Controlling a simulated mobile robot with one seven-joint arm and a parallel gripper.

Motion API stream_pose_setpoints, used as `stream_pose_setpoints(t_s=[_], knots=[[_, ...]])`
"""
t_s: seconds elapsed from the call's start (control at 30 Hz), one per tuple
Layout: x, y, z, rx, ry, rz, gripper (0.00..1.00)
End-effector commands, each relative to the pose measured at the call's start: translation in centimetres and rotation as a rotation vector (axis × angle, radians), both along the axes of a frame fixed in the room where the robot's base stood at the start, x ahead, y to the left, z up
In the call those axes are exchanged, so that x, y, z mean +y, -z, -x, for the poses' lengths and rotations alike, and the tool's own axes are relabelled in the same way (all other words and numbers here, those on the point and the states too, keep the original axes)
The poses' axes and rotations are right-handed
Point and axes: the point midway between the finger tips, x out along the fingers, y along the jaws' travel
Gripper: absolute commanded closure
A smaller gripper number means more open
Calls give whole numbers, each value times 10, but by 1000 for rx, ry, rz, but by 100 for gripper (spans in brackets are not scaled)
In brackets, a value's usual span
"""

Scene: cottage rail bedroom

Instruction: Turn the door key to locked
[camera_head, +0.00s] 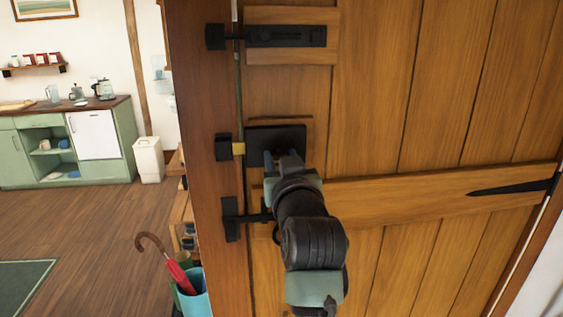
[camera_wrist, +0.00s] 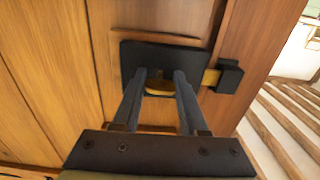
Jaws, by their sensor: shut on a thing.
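The wooden door (camera_head: 370,85) fills the right of the head view. Its black lock plate (camera_head: 290,134) sits near the door's left edge and also shows in the wrist view (camera_wrist: 135,54). The brass key (camera_wrist: 159,88) shows between my fingers in the wrist view, its bow lying across the gap. My gripper (camera_head: 280,158) is shut on the key in front of the plate. In the head view my gripper hides the key. A brass bolt (camera_head: 238,148) shows between the plate and the black keeper (camera_head: 222,147) on the frame; it also spans that gap in the wrist view (camera_wrist: 211,77).
A black slide bolt (camera_head: 286,36) is above the lock, and another black fitting (camera_head: 231,218) is below it. A teal umbrella stand (camera_head: 196,297) with a red umbrella (camera_head: 179,276) stands left of the door frame. The wooden floor further left is mostly clear.

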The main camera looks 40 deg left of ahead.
Motion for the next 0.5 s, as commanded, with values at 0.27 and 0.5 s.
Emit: stream_pose_setpoints(t_s=[0.27,0.5], knots=[[0,1,0,-3,0,5,100],[0,1,0,-3,0,5,32]])
